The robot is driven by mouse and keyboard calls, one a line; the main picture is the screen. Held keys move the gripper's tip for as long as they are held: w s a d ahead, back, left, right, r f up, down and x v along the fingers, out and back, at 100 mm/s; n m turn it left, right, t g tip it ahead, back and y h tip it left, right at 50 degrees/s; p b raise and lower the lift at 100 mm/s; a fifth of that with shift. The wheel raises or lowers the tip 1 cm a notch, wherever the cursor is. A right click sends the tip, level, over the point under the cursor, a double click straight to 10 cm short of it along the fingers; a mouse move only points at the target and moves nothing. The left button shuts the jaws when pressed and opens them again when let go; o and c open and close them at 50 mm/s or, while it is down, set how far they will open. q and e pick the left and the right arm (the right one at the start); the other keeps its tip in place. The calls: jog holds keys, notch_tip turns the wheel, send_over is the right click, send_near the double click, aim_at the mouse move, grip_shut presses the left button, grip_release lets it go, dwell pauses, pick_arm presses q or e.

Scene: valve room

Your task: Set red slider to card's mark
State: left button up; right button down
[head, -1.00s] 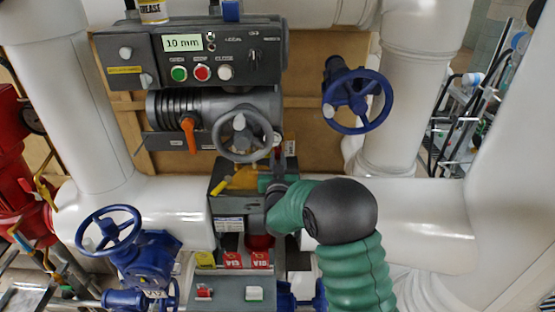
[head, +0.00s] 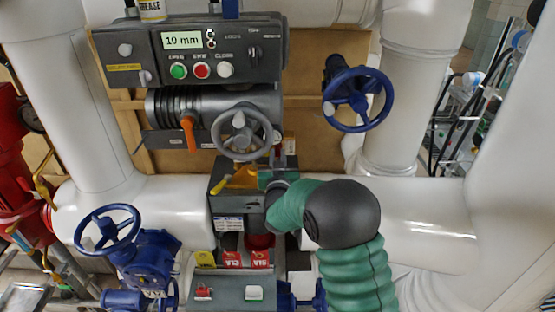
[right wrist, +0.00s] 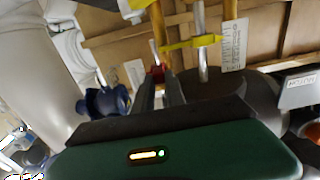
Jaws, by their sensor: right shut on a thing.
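The red slider (right wrist: 156,74) is a small red block between the fingertips of my right gripper (right wrist: 159,88) in the right wrist view. The gripper is shut on it. In the head view, my right gripper (head: 281,158) is just right of the grey handwheel (head: 240,134), below the control panel, and the slider is largely hidden there. I cannot make out which thing is the card. My left gripper is out of view.
The panel (head: 125,75) has a display (head: 183,40) reading 10 mm and several buttons. An orange lever (head: 188,132) hangs left of the grey handwheel. A blue handwheel (head: 357,100) is to the right. A yellow strip (right wrist: 190,42) crosses close beyond the slider. White pipes flank the space.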

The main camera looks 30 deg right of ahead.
jog(key=c, duration=1.4)
grip_release()
jog(key=shift+o, duration=0.2)
jog(key=b+v, duration=0.3)
jog(key=v, duration=1.3)
jog(key=shift+s, duration=0.4)
jog(key=shift+a, duration=0.1)
jog(key=shift+f, duration=0.1)
jog(key=s+a+f+n+g+y, duration=0.35)
jog(key=a+f+y, duration=0.2)
jog(key=f, duration=0.25)
jog(key=s+a+f+n+g+y, duration=0.2)
jog(key=s+a+f+g+y, duration=0.15)
jog(key=a+f, duration=0.35)
jog(key=s+f+g, duration=0.5)
jog(key=s, duration=0.5)
jog(key=shift+d+f+n+g+y, duration=0.2)
jog(key=shift+d+n+g+y, duration=0.1)
jog(key=shift+d+n, duration=0.15)
